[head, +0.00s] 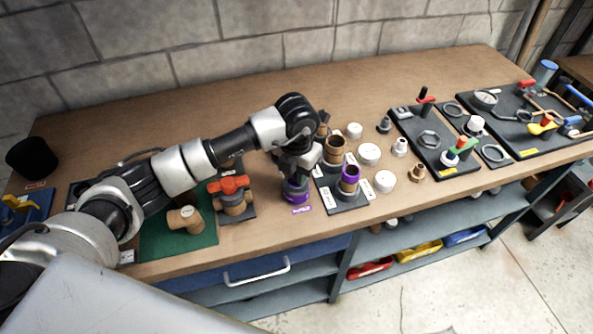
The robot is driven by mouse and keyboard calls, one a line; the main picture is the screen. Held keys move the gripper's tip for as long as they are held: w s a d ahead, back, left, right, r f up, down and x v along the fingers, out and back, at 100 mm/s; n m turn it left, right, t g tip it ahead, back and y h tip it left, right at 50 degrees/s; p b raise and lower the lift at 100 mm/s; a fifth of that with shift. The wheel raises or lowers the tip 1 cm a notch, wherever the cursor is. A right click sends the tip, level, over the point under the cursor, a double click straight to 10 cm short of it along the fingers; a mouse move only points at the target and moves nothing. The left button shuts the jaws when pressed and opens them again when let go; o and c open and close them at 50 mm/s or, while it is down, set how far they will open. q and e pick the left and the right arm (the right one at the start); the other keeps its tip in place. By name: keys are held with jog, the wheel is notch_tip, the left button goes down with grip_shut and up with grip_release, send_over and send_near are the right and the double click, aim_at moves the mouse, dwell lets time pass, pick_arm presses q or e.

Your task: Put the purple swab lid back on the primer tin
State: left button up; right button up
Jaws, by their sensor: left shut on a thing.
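The primer tin (296,196) is a short purple tin standing near the bench's front edge, left of a dark board, with a small purple label in front of it. My left gripper (297,174) points down right over the tin. It is shut on the purple swab lid, which is mostly hidden by the fingers. I cannot tell whether the lid touches the tin or hangs just above it. My right gripper is not in view.
White caps (385,181) lie further right. A brown fitting with a red handle (229,185) stands left. The bench's back strip (200,112) is clear.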

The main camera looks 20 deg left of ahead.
pick_arm(q)
jog(key=o, duration=1.3)
jog(key=shift+o, duration=0.2)
jog(key=shift+r, duration=0.15)
jog(key=shift+r+p, duration=2.55)
jog(key=shift+r, duration=1.35)
